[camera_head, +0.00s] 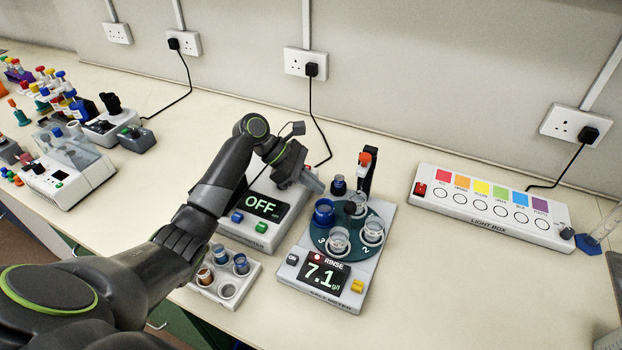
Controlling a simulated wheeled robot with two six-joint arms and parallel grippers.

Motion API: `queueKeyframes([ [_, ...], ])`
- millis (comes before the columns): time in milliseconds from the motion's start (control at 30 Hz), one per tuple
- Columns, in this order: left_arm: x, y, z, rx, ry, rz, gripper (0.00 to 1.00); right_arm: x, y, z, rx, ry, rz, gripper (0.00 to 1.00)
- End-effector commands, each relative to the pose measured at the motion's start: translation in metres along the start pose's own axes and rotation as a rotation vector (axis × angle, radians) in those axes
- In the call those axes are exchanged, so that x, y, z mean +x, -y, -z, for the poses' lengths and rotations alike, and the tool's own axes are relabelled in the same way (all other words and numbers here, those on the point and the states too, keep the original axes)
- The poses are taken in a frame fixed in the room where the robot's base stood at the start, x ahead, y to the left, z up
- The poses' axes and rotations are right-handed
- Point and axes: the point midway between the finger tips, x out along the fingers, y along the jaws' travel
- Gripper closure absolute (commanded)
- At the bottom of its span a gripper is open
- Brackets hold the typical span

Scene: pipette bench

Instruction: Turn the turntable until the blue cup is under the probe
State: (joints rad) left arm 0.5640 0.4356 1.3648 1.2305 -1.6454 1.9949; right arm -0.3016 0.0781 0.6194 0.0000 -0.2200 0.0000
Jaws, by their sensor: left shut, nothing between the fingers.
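The dark teal turntable (355,225) sits on the salt meter (330,299), with numbers on its rim and several cups on it. The blue cup (324,213) is at its left side. The probe (365,160), with an orange-red top on a black post, stands at the back. A clear-looking cup (356,205) is nearest below the probe, so the blue cup is to the left of it. My left gripper (315,184) is shut and empty, just behind and left of the blue cup, above the bench. Whether it touches anything is unclear. My right gripper is not in view.
A box reading OFF (262,206) is close left of the meter, partly behind my left arm. A small dark blue-topped vessel (338,186) stands behind the turntable. A cup tray (229,289) is front left. A light box (490,213) is right. Bench front right is clear.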

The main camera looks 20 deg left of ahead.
Motion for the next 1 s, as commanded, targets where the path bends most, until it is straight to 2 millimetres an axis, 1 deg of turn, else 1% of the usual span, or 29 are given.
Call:
queueKeyframes([
  [33,0.011,0.001,-0.002,-0.003,0.003,0.005,1.00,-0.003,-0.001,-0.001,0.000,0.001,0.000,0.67],
  [200,0.040,0.001,-0.001,-0.002,0.002,0.004,1.00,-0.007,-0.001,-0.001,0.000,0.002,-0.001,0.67],
  [300,0.052,0.001,-0.001,-0.002,0.001,0.002,1.00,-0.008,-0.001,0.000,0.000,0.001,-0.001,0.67],
  [400,0.059,0.001,0.000,-0.001,-0.001,0.001,1.00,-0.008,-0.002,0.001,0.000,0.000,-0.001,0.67],
  [533,0.062,0.001,0.000,0.000,-0.001,0.001,1.00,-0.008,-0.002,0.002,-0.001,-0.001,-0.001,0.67],
  [1000,0.063,0.001,-0.002,0.004,-0.001,0.005,1.00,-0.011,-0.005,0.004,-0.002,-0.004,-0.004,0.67],
])
